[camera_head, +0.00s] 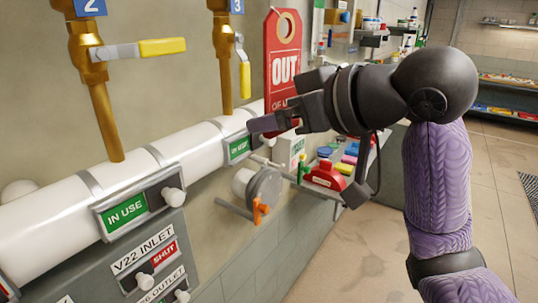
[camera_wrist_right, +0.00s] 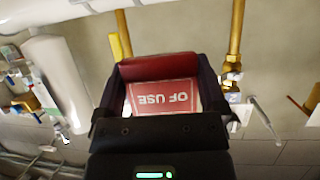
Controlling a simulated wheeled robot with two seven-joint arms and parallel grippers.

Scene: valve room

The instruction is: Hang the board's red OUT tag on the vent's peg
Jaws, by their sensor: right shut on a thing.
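The red OUT tag (camera_head: 283,62), with a hole at its top, stands upright in my right gripper (camera_head: 278,119), which is shut on its lower part. In the right wrist view the tag's lower part (camera_wrist_right: 160,97) shows the words OF USE upside down. The gripper is in front of the white pipe's right end and hides the tag's bottom. No label reading vent is legible. White round pegs (camera_head: 173,196) stick out from black plates by the green IN USE sign (camera_head: 125,212) and the V22 INLET label (camera_head: 143,252). My left gripper is out of view.
The white pipe (camera_head: 60,225) crosses the left side below brass valves (camera_head: 88,60) with yellow handles. A grey round fitting with an orange handle (camera_head: 260,210) is below my gripper. A shelf with a red object (camera_head: 325,177) is behind. Open floor lies right.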

